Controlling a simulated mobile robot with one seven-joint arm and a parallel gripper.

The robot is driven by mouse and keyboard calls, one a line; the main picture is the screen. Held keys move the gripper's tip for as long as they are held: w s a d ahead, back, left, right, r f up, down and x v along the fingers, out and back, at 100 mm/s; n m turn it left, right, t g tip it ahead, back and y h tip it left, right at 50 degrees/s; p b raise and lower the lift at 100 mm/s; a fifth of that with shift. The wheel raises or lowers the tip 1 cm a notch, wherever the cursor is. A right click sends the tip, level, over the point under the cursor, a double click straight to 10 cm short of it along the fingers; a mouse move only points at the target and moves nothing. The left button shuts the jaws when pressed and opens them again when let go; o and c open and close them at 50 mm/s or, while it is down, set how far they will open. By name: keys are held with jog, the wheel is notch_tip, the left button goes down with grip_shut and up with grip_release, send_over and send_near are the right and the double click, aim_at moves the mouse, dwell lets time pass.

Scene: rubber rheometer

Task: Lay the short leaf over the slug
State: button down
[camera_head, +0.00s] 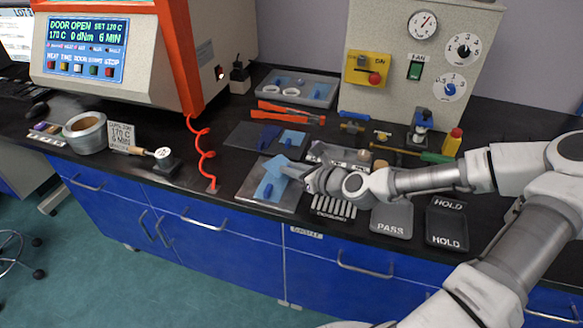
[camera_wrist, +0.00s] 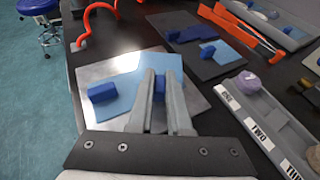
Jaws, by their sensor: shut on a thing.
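My gripper (camera_wrist: 162,80) is shut on a dark blue grip tab (camera_wrist: 159,88) between its fingers, over the metal plate; in the head view its tip (camera_head: 302,173) is above the plate's upper right part. A light blue sheet (camera_wrist: 147,62), apparently the leaf of that tab, shows around the fingertips. Another light blue leaf (camera_wrist: 122,84) with a dark blue tab (camera_wrist: 102,92) lies on the metal plate (camera_wrist: 92,70). The two sheets look close together or overlapping; I cannot tell whether they touch. No slug is visible on the plate; the sheets and fingers hide part of it.
A dark mat (camera_head: 238,136) behind the plate bears more blue leaves (camera_head: 294,138). A slotted tray (camera_wrist: 262,118) marked ONE, TWO, THREE holds rounded lumps (camera_wrist: 249,81) at the right. PASS (camera_head: 391,218) and HOLD (camera_head: 446,222) trays stand right. A red coiled cord (camera_head: 206,155) hangs left.

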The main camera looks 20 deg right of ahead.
jog(key=c, duration=0.8)
grip_release()
jog(key=p+v, duration=0.2)
jog(key=v, duration=0.4)
jog(key=p+v, duration=0.2)
jog(key=v, duration=0.4)
jog(key=shift+s+d+r+p, duration=0.2)
jog(key=shift+r+p, duration=0.1)
jog(key=shift+r, duration=0.05)
jog(key=shift+f+p+v, duration=0.15)
jog(key=shift+p+v, duration=1)
jog(key=shift+p, duration=0.35)
jog(key=shift+f+p+v, duration=0.1)
jog(key=shift+p+v, duration=1.1)
jog(key=shift+p, duration=0.3)
jog(key=shift+s, duration=0.1)
